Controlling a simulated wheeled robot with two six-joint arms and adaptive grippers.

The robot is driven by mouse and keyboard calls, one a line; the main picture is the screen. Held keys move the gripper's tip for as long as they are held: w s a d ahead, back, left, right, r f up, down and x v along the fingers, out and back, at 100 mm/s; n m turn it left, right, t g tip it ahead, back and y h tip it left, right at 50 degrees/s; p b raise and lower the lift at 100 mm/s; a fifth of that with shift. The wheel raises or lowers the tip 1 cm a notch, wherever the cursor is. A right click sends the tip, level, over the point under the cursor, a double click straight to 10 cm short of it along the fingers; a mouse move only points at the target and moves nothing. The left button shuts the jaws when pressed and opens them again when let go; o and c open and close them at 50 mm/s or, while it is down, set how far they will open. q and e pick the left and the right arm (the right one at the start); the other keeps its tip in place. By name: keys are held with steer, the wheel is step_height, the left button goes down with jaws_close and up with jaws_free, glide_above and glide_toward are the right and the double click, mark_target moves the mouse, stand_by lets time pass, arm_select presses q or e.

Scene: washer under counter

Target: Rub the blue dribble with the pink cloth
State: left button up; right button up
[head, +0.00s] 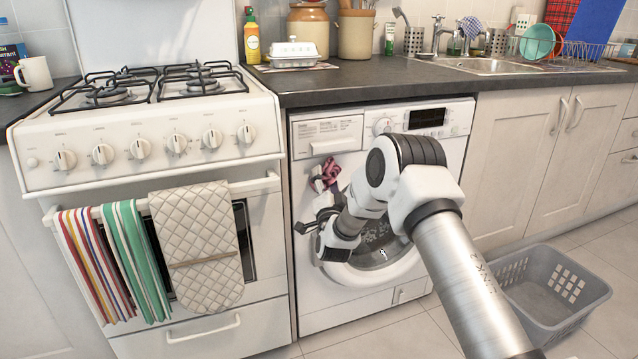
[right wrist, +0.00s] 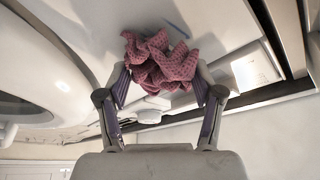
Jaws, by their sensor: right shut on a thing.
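In the right wrist view the cloth (right wrist: 160,62) is bunched between the two fingertips, close to the white panel. A thin dark streak (right wrist: 179,29) shows on the panel beside the cloth; I cannot tell surely that it is the blue dribble. In the head view the dribble is not visible, perhaps hidden by cloth or arm. My left gripper is not in view.
A cooker (head: 150,130) with towels (head: 205,245) on its rail stands close on the left. The dark counter (head: 375,86) overhangs the washer. A grey basket (head: 550,295) sits on the floor at right, by white cupboards (head: 540,150).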

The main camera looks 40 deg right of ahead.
steer(key=shift+s+d, duration=0.25)
steer(key=shift+d, duration=0.6)
steer(key=shift+w+a+b, duration=0.2)
steer(key=shift+w+a, duration=0.05)
steer(key=shift+a, duration=0.5)
steer(key=shift+w+a+b, duration=0.2)
steer(key=shift+a, duration=0.5)
steer(key=shift+w+a, duration=0.2)
steer(key=shift+a, duration=0.75)
steer(key=shift+w+a, duration=0.2)
steer(key=shift+a, duration=0.75)
steer(key=shift+s, duration=0.1)
steer(key=shift+s, duration=0.35)
steer(key=p, duration=0.1)
glide_toward(308, 175)
steer(key=shift+s+d+r, duration=0.25)
steer(key=shift+d+r, duration=0.55)
steer(key=shift+d, duration=0.05)
